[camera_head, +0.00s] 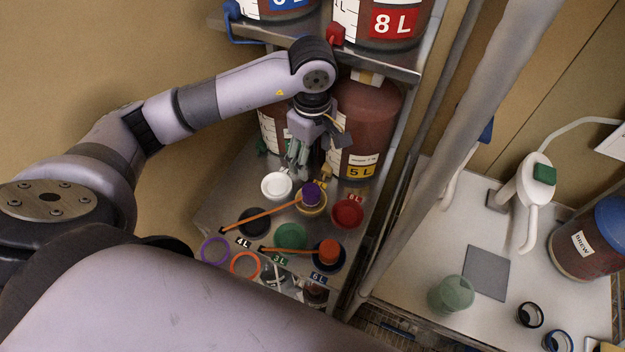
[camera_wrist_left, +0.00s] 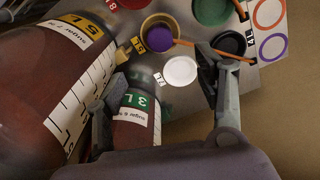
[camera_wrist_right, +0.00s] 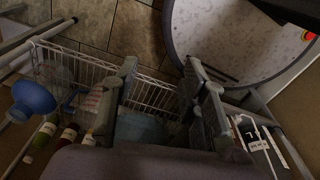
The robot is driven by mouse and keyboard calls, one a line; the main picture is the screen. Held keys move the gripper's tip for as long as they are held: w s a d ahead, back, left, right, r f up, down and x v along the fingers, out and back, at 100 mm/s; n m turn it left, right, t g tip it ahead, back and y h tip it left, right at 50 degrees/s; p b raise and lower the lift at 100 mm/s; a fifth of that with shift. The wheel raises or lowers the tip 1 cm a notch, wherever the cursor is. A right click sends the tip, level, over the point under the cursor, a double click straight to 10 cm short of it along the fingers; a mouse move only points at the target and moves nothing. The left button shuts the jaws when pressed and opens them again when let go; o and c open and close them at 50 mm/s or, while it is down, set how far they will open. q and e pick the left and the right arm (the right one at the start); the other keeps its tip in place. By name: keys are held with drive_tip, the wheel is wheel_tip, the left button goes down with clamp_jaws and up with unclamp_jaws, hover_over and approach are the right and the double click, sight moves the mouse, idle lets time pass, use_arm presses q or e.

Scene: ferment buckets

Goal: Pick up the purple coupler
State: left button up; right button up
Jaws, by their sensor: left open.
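The purple coupler (camera_head: 311,193) is a short purple cylinder standing in a yellow-rimmed round dish on the metal shelf. It also shows in the left wrist view (camera_wrist_left: 161,37), with an orange stick running from it. My left gripper (camera_head: 297,168) is open and empty above the shelf, just behind and left of the coupler and near the white lid (camera_head: 277,185). In the left wrist view its spread fingers (camera_wrist_left: 155,80) frame the white lid, with the coupler farther out. My right gripper (camera_wrist_right: 160,65) is open and empty, away from the shelf.
A large 5 L bucket (camera_head: 362,125) stands close behind the coupler. A red lid (camera_head: 348,213), green lid (camera_head: 291,236), black lid (camera_head: 254,222) and orange cylinder (camera_head: 328,249) lie around it. A purple ring (camera_head: 214,250) is at front left. An upper shelf (camera_head: 385,62) overhangs.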

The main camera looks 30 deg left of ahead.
use_arm(q)
wheel_tip(320, 180, down, 2)
drive_tip(key=b, duration=0.2)
hover_over(312, 191)
drive_tip(key=f, duration=0.4)
drive_tip(key=shift+s+f, duration=0.3)
drive_tip(key=shift+s, duration=0.05)
drive_tip(key=f, duration=0.1)
drive_tip(key=f+b, duration=0.1)
drive_tip(key=f, duration=0.1)
drive_tip(key=shift+w+f, duration=0.35)
drive_tip(key=shift+f, duration=0.15)
wheel_tip(312, 191, down, 5)
drive_tip(key=b, duration=0.2)
drive_tip(key=shift+b, duration=0.3)
drive_tip(key=shift+f, duration=0.1)
drive_tip(key=shift+c, duration=1.1)
drive_tip(key=c, duration=1.2)
use_arm(e)
drive_tip(key=shift+w+a+f, duration=0.1)
drive_tip(key=shift+a+f, duration=0.05)
drive_tip(key=shift+f, duration=0.75)
drive_tip(key=shift+w+a+f, duration=0.1)
drive_tip(key=shift+a+f, duration=0.05)
drive_tip(key=shift+f, duration=0.8)
drive_tip(key=shift+w+a+f, duration=0.1)
drive_tip(key=shift+a+f, duration=0.05)
drive_tip(key=shift+f, duration=0.75)
